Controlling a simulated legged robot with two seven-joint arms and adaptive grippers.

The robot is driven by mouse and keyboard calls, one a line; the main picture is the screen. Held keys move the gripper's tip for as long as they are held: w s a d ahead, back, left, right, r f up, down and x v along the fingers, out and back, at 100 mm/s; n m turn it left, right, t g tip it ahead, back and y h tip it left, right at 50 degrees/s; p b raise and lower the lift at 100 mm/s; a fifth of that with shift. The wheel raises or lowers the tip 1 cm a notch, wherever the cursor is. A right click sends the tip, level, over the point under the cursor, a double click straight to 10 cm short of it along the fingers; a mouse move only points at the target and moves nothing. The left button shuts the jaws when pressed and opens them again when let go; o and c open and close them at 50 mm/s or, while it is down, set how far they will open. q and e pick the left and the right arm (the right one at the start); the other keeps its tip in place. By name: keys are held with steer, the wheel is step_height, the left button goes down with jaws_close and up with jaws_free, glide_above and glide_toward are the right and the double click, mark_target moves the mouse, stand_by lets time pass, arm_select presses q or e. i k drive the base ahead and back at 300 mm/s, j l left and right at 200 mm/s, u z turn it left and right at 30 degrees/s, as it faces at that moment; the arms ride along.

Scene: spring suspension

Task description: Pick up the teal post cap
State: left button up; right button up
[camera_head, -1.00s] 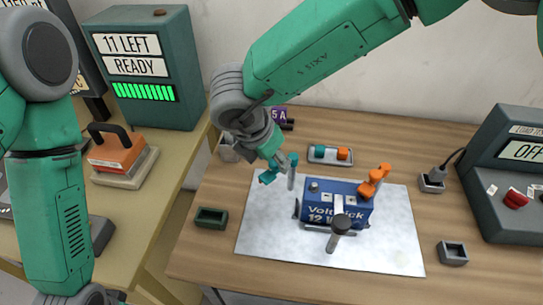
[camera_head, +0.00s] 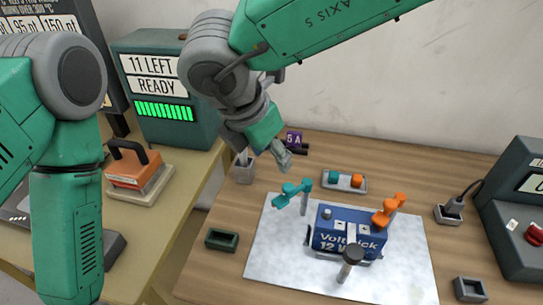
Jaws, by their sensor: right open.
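The teal post cap (camera_head: 334,177) sits at the left end of a small grey tray (camera_head: 345,189), beside an orange cap (camera_head: 357,181). My right gripper (camera_head: 283,157) hangs from the upper right arm, open, above the table to the left of the tray and apart from it. Its fingers are small and partly blurred. A teal clamp (camera_head: 293,191) sits on a thin grey post (camera_head: 304,205) below the gripper, left of the blue battery (camera_head: 348,243). My left arm stands at the left; its gripper is out of view.
An orange clamp (camera_head: 389,211) is at the battery's right rear. A dark-headed upright tool (camera_head: 350,258) stands in front of the battery. A green bin (camera_head: 222,240) lies left of the white mat (camera_head: 274,275). A grey tester (camera_head: 515,205) stands at the right. The mat's front is mostly clear.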

mark_target(334, 175)
steer(key=k, duration=1)
